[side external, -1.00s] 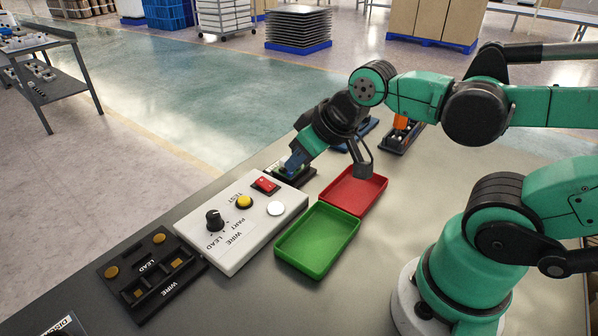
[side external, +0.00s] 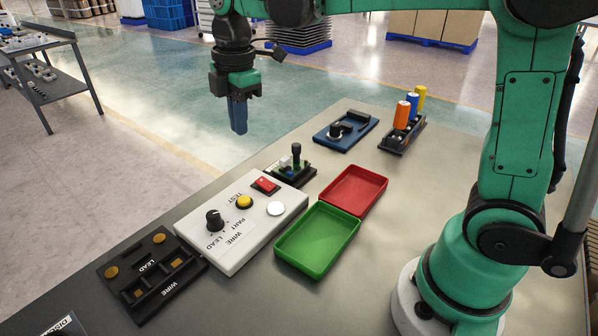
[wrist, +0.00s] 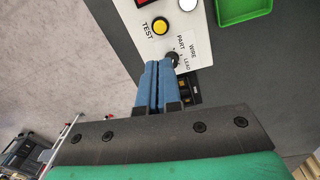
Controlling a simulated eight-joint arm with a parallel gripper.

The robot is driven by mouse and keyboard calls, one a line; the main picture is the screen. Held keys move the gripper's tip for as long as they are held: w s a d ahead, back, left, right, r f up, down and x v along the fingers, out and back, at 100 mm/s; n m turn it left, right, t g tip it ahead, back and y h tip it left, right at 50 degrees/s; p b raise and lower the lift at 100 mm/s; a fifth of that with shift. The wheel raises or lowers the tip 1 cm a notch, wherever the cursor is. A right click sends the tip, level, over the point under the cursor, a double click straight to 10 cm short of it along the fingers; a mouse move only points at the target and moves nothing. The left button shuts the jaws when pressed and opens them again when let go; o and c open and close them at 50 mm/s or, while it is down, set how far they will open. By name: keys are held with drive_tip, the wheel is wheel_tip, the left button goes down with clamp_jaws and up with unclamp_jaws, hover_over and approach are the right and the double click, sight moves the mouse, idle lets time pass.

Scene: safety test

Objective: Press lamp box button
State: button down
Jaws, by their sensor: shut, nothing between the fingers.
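The white lamp box (side external: 213,253) lies on the bench with a round yellow button (side external: 244,202) near the word TEST. It also carries a black knob (side external: 214,220), a red rocker switch (side external: 265,185) and a pale round lamp (side external: 276,208). My gripper (side external: 239,130) points down with blue fingers shut and empty, raised above and apart from the box. In the wrist view the shut fingers (wrist: 158,88) overlap the knob's edge in the picture, and the yellow button (wrist: 160,25) shows uncovered beyond the tips.
A green tray (side external: 346,223) and a red tray (side external: 379,183) stand right of the box. A small circuit board fixture (side external: 291,175) sits behind it, and a black LEAD/WIRE block (side external: 121,269) at its left. A blue fixture (side external: 346,130) and a rack of coloured cylinders (side external: 402,137) stand farther back.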

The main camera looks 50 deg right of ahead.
sight(245, 199)
drive_tip(key=shift+w+a+f+n+g, duration=0.15)
drive_tip(key=shift+w+n+g, duration=0.35)
drive_tip(key=shift+n, duration=0.5)
drive_tip(key=shift+w+f, duration=0.1)
wheel_tip(245, 199, down, 14)
drive_tip(key=shift+f, duration=0.1)
